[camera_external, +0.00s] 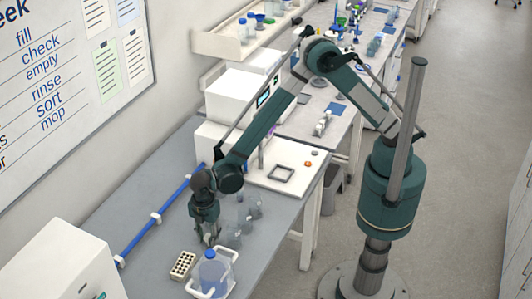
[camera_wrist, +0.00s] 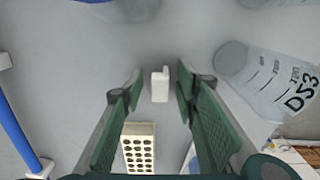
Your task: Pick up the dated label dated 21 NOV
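A small white upright piece (camera_wrist: 160,86) stands on the grey bench between my fingers in the wrist view. It may be a dated label, but I can read no date on it. My gripper (camera_wrist: 160,77) is open, with one green finger on each side of the piece and a gap to each. In the external view my gripper (camera_external: 208,238) points down, low over the bench, and the piece cannot be made out there. The text 21 NOV is not legible in either view.
A cream rack with holes (camera_wrist: 139,150) lies close below the fingers. A clear vessel marked DS3 (camera_wrist: 262,80) is on the right. A blue-capped bottle (camera_external: 211,272) stands in a white tray (camera_external: 232,254). Glass beakers (camera_external: 254,208) stand behind. A blue rail (camera_external: 138,239) runs along the left.

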